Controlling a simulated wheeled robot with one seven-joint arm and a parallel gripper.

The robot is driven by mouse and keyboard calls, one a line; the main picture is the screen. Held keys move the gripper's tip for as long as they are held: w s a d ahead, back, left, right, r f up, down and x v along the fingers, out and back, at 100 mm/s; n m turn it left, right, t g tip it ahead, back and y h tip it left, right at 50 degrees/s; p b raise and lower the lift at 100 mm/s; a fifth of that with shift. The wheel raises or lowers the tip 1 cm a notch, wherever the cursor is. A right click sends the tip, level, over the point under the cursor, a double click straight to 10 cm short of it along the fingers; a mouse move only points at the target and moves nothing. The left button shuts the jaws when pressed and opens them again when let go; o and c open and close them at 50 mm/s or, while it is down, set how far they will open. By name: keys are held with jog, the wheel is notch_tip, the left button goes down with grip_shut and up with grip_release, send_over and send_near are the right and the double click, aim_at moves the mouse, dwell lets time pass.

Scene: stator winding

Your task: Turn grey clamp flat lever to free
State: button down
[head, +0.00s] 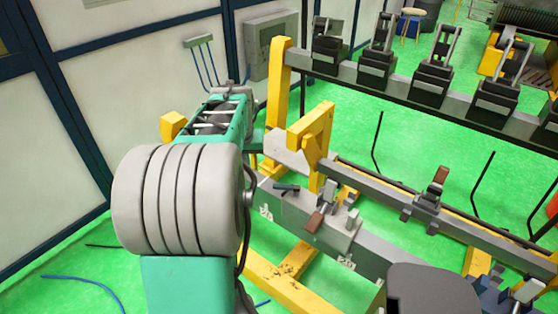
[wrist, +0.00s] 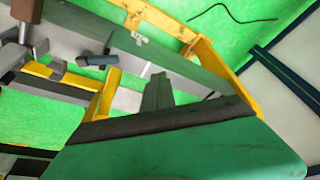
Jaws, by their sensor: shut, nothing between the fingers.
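A flat dark grey lever (head: 286,188) lies on the near left end of the grey clamp beam (head: 335,238) in the head view. A similar grey lever (wrist: 97,60) shows left of centre in the wrist view. I cannot tell for certain that it is the task's lever. My gripper (wrist: 160,78) shows its grey fingers together and empty at the middle of the wrist view. They are to the right of the lever and apart from it. In the head view my arm hides the gripper.
A brown-tipped clamp handle (head: 315,221) stands beside the lever on the beam. A yellow post (head: 313,135) rises behind them. Another brown-tipped clamp (head: 438,177) is farther right. A rack with several black clamps (head: 433,75) stands at the back.

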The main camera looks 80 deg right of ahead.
jog(key=r+m, duration=0.1)
jog(key=m, duration=0.1)
send_over(286, 187)
jog(key=w+d, duration=0.2)
jog(key=d, duration=0.1)
jog(key=shift+g, duration=0.4)
jog(key=p+x, duration=0.3)
jog(key=x, duration=0.6)
jog(key=shift+w+d, duration=0.1)
jog(key=shift+w, duration=0.05)
jog(key=a, duration=0.2)
jog(key=a+p, duration=0.1)
jog(key=shift+s+a+r, duration=0.15)
jog(key=shift+s+a, duration=0.05)
jog(key=shift+a, duration=0.25)
